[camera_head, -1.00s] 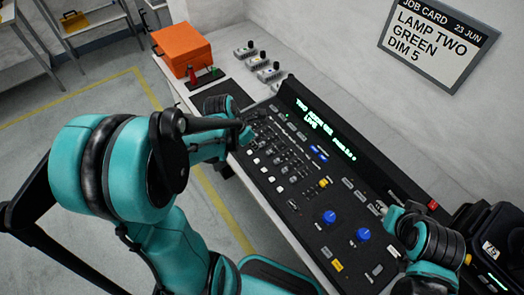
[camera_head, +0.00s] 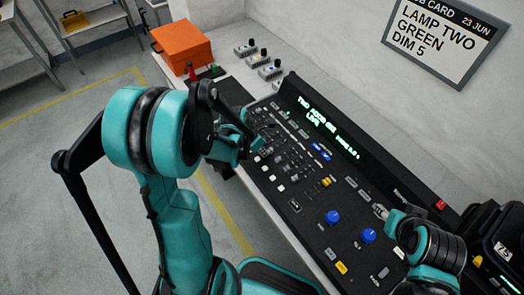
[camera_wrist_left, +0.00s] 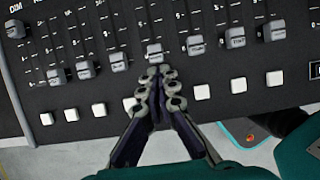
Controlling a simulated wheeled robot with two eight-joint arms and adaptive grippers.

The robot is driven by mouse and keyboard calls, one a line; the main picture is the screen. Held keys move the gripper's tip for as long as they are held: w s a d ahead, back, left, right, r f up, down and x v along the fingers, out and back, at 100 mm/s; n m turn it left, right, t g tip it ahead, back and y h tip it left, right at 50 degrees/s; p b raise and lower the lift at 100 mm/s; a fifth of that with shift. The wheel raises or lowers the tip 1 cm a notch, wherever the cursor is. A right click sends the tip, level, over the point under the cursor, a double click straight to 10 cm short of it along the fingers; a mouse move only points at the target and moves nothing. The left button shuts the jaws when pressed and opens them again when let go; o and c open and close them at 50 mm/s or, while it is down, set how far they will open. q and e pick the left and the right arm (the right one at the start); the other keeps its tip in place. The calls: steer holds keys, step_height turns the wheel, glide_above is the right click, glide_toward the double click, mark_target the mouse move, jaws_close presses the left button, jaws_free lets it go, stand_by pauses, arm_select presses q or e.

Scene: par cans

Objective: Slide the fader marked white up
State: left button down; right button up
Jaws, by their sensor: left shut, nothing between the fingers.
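The black lighting desk (camera_head: 300,215) fills the middle of the head view, with a row of grey fader caps. In the left wrist view, a grey fader cap (camera_wrist_left: 154,54) sits straight ahead of my left gripper (camera_wrist_left: 158,76). Its marking is too small to read, so I cannot tell if it is the white one. My left fingers are shut and empty, just below that cap, and I cannot tell if they touch it. In the head view my left gripper (camera_head: 254,141) is over the fader area, partly hiding it. My right gripper (camera_head: 380,211) is at the desk's right side; its fingers are unclear.
Neighbouring fader caps stand close on both sides, such as one at left (camera_wrist_left: 118,62) and one at right (camera_wrist_left: 195,45). White buttons (camera_wrist_left: 202,92) line the near edge. An orange case (camera_head: 181,46) and small boxes (camera_head: 257,60) stand behind. A job card (camera_head: 447,38) hangs above.

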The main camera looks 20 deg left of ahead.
mark_target(284, 143)
arm_select(q)
steer(key=w+d, duration=0.1)
steer(key=w, duration=0.1)
steer(key=w+d, duration=0.1)
steer(key=w, duration=0.1)
steer(key=w+d, duration=0.2)
steer(key=w, duration=0.1)
steer(key=shift+b, duration=0.3)
steer(key=shift+w+d, duration=0.2)
steer(key=shift+w, duration=0.05)
arm_select(e)
steer(key=shift+f, duration=0.3)
